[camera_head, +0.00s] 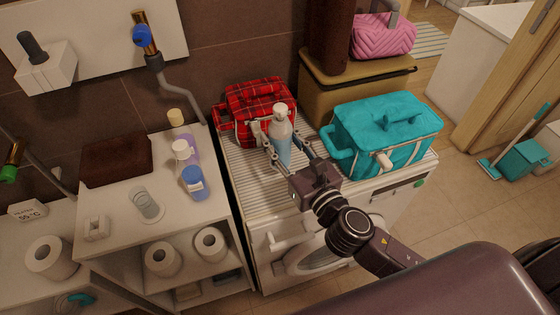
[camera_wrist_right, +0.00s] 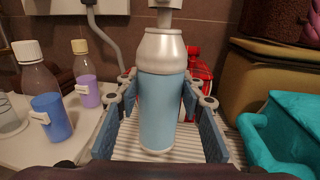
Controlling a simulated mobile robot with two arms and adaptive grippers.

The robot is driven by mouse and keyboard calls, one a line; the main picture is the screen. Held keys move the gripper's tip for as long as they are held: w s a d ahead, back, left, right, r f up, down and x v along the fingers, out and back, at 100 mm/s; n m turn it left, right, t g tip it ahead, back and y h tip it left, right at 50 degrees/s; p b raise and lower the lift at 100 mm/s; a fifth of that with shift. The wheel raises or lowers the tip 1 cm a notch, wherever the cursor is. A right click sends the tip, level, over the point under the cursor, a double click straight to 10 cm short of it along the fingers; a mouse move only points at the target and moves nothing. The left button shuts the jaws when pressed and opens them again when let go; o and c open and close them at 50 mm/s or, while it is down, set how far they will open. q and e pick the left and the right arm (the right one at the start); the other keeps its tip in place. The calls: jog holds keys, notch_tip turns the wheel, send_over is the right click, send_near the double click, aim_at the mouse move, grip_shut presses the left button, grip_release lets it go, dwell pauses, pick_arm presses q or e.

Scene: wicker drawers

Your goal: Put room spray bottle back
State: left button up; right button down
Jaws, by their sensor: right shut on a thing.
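The room spray bottle (camera_head: 282,145) is light blue with a silver-grey top. It stands upright over the ribbed top of the washer (camera_head: 240,185), between a red plaid bag and a teal bag. My right gripper (camera_head: 283,150) is shut on it, a finger on each side of its body. In the right wrist view the bottle (camera_wrist_right: 163,105) fills the middle between the fingers (camera_wrist_right: 160,110); its upper end is cut off by the frame. I cannot tell whether its base touches the washer top. My left gripper is not in view.
Left of the washer, a white shelf unit (camera_head: 120,215) holds a blue-liquid bottle (camera_head: 193,183), a purple-liquid bottle (camera_head: 190,147), a glass (camera_head: 146,203) and brown towels (camera_head: 115,160). The red plaid bag (camera_head: 255,105) is behind the bottle; the teal bag (camera_head: 385,130) is to its right.

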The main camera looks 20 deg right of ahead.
notch_tip(320, 180, down, 2)
jog(key=shift+f, duration=0.15)
jog(key=shift+f+b, duration=0.3)
jog(key=shift+b, duration=0.05)
notch_tip(320, 180, down, 4)
jog(key=shift+r+b, duration=0.2)
jog(key=shift+b, duration=0.7)
jog(key=shift+f, duration=0.1)
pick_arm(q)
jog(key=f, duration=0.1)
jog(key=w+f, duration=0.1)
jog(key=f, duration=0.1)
pick_arm(e)
jog(key=shift+f, duration=0.15)
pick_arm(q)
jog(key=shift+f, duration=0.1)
pick_arm(e)
jog(key=c, duration=1.3)
grip_release()
